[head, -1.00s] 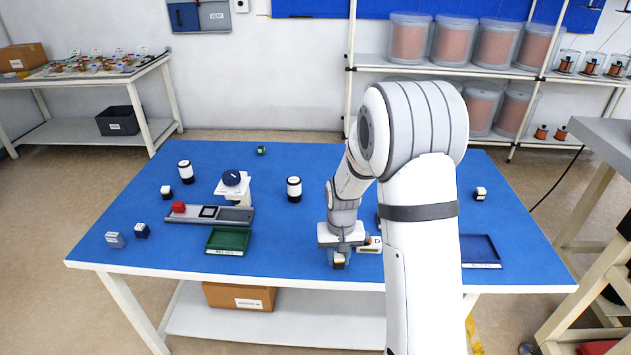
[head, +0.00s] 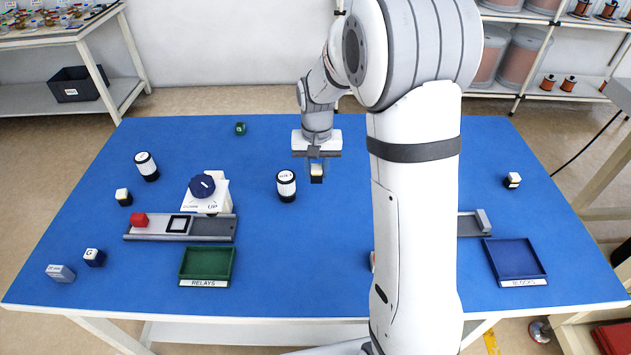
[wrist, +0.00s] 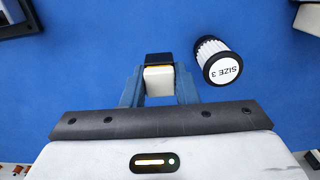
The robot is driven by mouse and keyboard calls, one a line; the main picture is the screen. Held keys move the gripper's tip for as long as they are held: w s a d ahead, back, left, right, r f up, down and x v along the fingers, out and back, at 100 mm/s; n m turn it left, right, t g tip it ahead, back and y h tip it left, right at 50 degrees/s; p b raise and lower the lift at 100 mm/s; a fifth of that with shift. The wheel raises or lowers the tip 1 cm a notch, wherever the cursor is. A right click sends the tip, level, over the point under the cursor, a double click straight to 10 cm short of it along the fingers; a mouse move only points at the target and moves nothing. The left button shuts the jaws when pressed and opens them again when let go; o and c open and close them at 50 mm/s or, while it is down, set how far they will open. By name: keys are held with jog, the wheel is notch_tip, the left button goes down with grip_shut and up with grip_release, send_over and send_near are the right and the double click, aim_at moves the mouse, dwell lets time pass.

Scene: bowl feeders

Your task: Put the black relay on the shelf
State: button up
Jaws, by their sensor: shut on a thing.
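My gripper (head: 316,160) is shut on a small black relay (head: 316,174) with a pale top, above the blue table's middle. In the wrist view the black relay (wrist: 158,62) sits between the two fingers (wrist: 158,90). White shelving (head: 548,92) stands behind the table at the right, partly cut off and partly hidden by my arm. A white lower shelf (head: 250,333) shows under the table's front edge. The pictures do not show which shelf is meant.
A SIZE 3 cylinder (wrist: 217,60) stands close right of the relay in the wrist view. A green RELAYS tray (head: 208,264), a blue BLOCKS tray (head: 514,262), a grey fixture (head: 215,228) and several small blocks are on the table. My arm hides its centre right.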

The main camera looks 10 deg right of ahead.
aim_at(316, 203)
notch_tip(316, 203, down, 9)
jog(key=shift+s+r, duration=0.1)
jog(key=shift+r, duration=0.05)
dwell(0.4)
jog(key=shift+f, duration=0.25)
jog(key=o, duration=1)
jog(key=shift+r, duration=0.1)
